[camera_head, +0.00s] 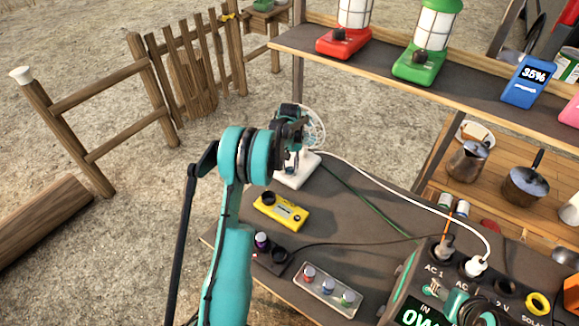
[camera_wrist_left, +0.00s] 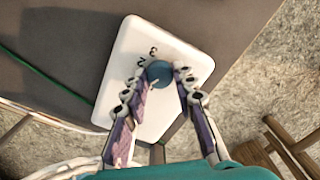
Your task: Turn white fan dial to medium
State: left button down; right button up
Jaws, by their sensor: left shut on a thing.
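The white fan (camera_head: 302,177) stands on the dark table, its round cage partly hidden behind my left gripper (camera_head: 291,160). In the left wrist view the fan's white base (camera_wrist_left: 180,40) fills the middle. Its blue-grey round dial (camera_wrist_left: 158,72) sits between the two fingertips of my left gripper (camera_wrist_left: 160,84), which is shut on it. The numbers 2 and 3 show on the base just above and left of the dial. I cannot make out a pointer on the dial. Teal and black parts, apparently of my right arm, show at the lower right in the head view; its fingers are unclear.
A yellow device (camera_head: 281,211) and a clear tray (camera_head: 327,291) of small knobs lie on the table near my left arm. A white cable (camera_head: 400,194) runs from the fan to the power station (camera_head: 418,286). Lanterns (camera_head: 345,32) stand on the shelf above.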

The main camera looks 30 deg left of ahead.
aim_at(289, 168)
pick_arm(q)
jog(key=m, duration=1.1)
jog(key=shift+m, duration=0.4)
dwell(0.3)
jog(key=c, duration=1.2)
grip_release()
notch_tip(289, 168, up, 12)
